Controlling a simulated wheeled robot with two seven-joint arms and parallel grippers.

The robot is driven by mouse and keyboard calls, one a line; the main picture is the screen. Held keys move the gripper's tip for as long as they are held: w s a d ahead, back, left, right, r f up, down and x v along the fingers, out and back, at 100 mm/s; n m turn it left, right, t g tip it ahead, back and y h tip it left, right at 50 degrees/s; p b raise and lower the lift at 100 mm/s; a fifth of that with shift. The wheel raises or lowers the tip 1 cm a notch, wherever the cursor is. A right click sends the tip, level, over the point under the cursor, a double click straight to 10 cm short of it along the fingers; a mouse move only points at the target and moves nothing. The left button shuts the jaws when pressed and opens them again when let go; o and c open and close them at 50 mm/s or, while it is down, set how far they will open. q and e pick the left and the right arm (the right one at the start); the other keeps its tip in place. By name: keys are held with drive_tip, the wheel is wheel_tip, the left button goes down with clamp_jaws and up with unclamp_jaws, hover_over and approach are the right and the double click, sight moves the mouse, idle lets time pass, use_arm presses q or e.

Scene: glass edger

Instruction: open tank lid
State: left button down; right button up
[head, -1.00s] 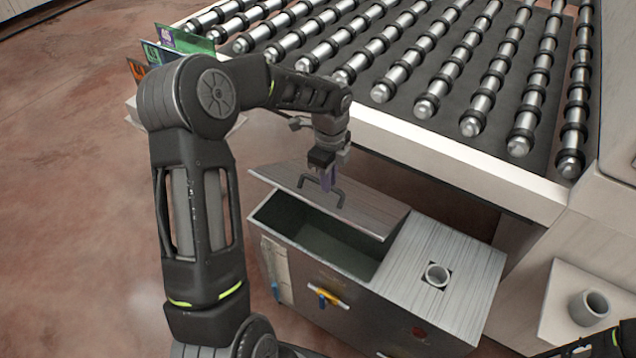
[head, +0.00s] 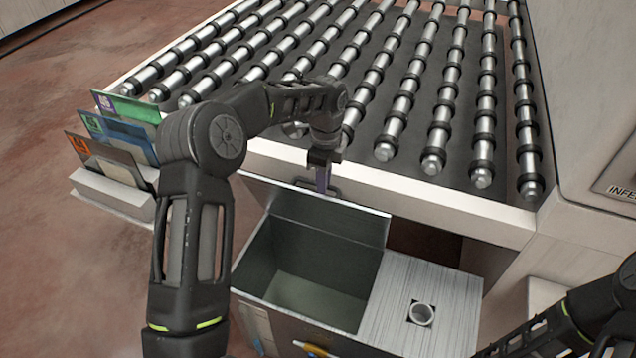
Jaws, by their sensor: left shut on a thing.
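The grey metal tank (head: 250,318) stands in front of the roller table. Its lid (head: 290,206) is raised along the far side and tilted steeply back, so the opening is uncovered and the dark inside shows. My left gripper (head: 322,182) is shut on the lid's dark handle (head: 333,190), at the lid's far side. The raised lid partly hides the handle. My right arm comes in at the lower right; its gripper is not in view.
The roller table (head: 480,205) lies right behind the lid. A fixed brushed-metal top with a round pipe (head: 421,313) covers the tank's right part. A rack (head: 112,195) of coloured cards stands at left. A machine housing (head: 585,120) rises at right.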

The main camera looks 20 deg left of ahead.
use_arm(q)
drive_tip(key=shift+s+f, duration=0.1)
drive_tip(key=shift+f, duration=0.2)
drive_tip(key=c, duration=1.6)
unclamp_jaws()
drive_tip(key=shift+a, duration=0.1)
drive_tip(key=shift+c, duration=0.2)
drive_tip(key=shift+o, duration=0.9)
drive_tip(key=shift+r, duration=0.1)
drive_tip(key=shift+r, duration=0.1)
drive_tip(key=r, duration=0.5)
drive_tip(key=r+b, duration=0.1)
drive_tip(key=r, duration=0.1)
drive_tip(key=shift+w+r, duration=0.3)
drive_tip(key=shift+w, duration=0.05)
